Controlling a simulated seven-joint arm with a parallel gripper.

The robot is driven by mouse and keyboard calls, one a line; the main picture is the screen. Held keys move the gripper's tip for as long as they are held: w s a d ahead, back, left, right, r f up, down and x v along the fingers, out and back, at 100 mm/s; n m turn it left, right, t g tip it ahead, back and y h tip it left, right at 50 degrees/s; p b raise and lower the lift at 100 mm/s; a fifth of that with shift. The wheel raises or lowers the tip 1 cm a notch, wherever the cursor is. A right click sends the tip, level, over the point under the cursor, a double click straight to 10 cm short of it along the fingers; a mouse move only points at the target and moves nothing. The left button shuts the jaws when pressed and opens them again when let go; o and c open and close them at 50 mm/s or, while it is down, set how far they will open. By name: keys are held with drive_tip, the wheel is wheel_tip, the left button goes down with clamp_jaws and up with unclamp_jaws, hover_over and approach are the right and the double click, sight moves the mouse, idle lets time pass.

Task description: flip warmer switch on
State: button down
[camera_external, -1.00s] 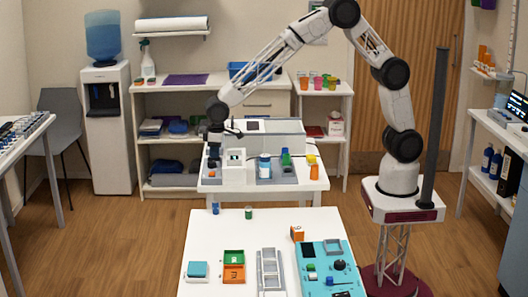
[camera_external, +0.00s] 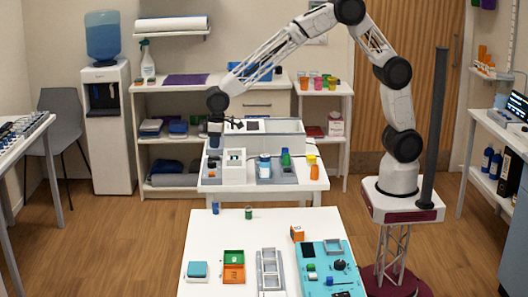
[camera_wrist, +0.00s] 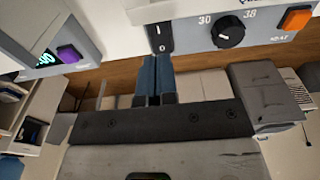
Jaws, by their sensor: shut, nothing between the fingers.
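In the wrist view, a black rocker switch (camera_wrist: 159,37) with a white "0" at its lower end sits on the warmer's grey front panel (camera_wrist: 192,42). Beside it is a black dial (camera_wrist: 228,33) with the marks 30 and 38. My gripper (camera_wrist: 157,58) is shut and empty. Its blue fingertips are just below the switch and overlap its lower edge in the picture; I cannot tell whether they touch it. In the external view my gripper (camera_external: 214,146) is over the left part of the back table, too small there to show the switch.
An orange square (camera_wrist: 296,18) is at the panel's right. A neighbouring device at the left has a purple button (camera_wrist: 68,54) and a lit display (camera_wrist: 46,59). The front table (camera_external: 215,225) holds other small items.

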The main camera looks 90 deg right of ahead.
wheel_tip(320, 180, up, 10)
drive_tip(key=shift+s, duration=0.4)
idle(0.3)
drive_tip(key=s+d+r, duration=0.3)
drive_tip(key=s, duration=0.4)
drive_tip(key=s+d+r, duration=0.2)
drive_tip(key=s+r, duration=0.2)
drive_tip(key=s, duration=0.2)
drive_tip(key=s+d, duration=0.3)
drive_tip(key=s, duration=1)
drive_tip(key=s+d+f+t, duration=0.1)
drive_tip(key=s+d, duration=0.1)
drive_tip(key=s, duration=1)
drive_tip(key=s+d, duration=0.3)
drive_tip(key=s, duration=1)
drive_tip(key=shift+s+d+f+t, duration=0.3)
drive_tip(key=shift+d+t, duration=0.05)
drive_tip(key=shift+t, duration=0.05)
